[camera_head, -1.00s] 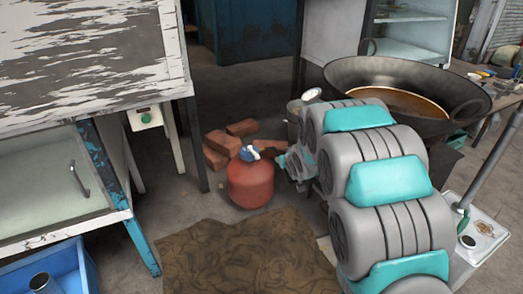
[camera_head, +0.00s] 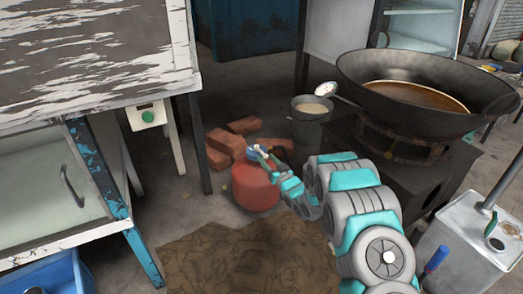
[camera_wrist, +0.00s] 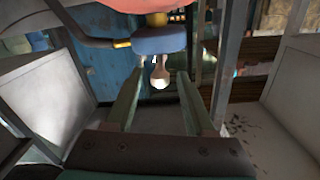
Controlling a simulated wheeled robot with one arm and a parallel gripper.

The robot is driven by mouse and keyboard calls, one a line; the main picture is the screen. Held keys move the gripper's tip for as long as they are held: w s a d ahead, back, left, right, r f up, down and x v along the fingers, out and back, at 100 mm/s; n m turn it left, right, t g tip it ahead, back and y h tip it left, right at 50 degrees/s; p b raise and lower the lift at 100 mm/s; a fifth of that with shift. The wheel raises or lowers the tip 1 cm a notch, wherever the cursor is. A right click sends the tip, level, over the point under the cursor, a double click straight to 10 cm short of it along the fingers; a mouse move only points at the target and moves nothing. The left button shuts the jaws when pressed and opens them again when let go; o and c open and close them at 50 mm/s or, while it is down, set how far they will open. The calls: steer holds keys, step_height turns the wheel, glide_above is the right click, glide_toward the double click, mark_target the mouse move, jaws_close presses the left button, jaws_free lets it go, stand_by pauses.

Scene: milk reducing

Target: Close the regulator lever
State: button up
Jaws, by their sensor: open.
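A red gas cylinder (camera_head: 252,190) stands on the floor, with a blue regulator (camera_head: 251,151) on its top. My gripper (camera_head: 266,156) is at the right side of the regulator and partly covers it in the head view. The wrist view looks upside down: the red cylinder (camera_wrist: 150,4) is at the top edge and the blue regulator (camera_wrist: 159,40) is below it. A pale regulator lever (camera_wrist: 160,73) points from the regulator toward my gripper (camera_wrist: 157,82). The fingers are open, one on each side of the lever's end, with a visible gap on both sides.
Bricks (camera_head: 227,143) lie behind and left of the cylinder. A grey bucket (camera_head: 311,116) and a stove with a large wok (camera_head: 425,95) stand to the right. A cabinet (camera_head: 50,180) is at the left. A brown mat (camera_head: 250,255) covers the floor in front.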

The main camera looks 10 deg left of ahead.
mark_target(258, 148)
steer(key=shift+b+x, duration=0.3)
steer(key=shift+x, duration=3.45)
steer(key=shift+r, duration=0.1)
jaws_close()
